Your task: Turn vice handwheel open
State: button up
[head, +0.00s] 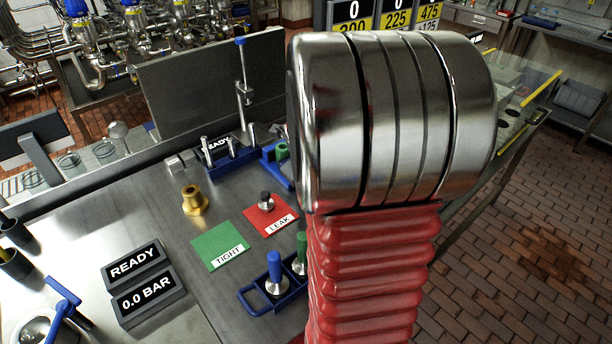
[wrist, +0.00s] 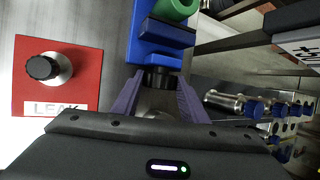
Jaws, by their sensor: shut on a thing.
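The blue vice (wrist: 160,40) is at the top middle of the wrist view, with a green round part (wrist: 176,8) at its far end. Its dark handwheel (wrist: 160,76) is at the near end. My gripper (wrist: 158,92) has its two purple fingers on either side of the handwheel and is shut on it. In the head view the vice (head: 277,170) stands on the bench left of my arm, with the green part (head: 282,151) in it. My arm hides the gripper and the handwheel there.
A red LEAK pad (head: 283,222) bears a black-knobbed metal part (head: 266,200). A green TIGHT pad (head: 220,250) is bare. A brass fitting (head: 194,202), a blue tray (head: 262,306) with handled parts and a READY / 0.0 BAR display (head: 145,285) stand nearby.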

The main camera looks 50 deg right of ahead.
jog(key=o, duration=1)
jog(key=shift+o, duration=0.2)
jog(key=shift+r, duration=0.1)
jog(key=v, duration=1.3)
jog(key=shift+a+r, duration=0.15)
jog(key=shift+r, duration=0.1)
jog(key=shift+s, duration=0.1)
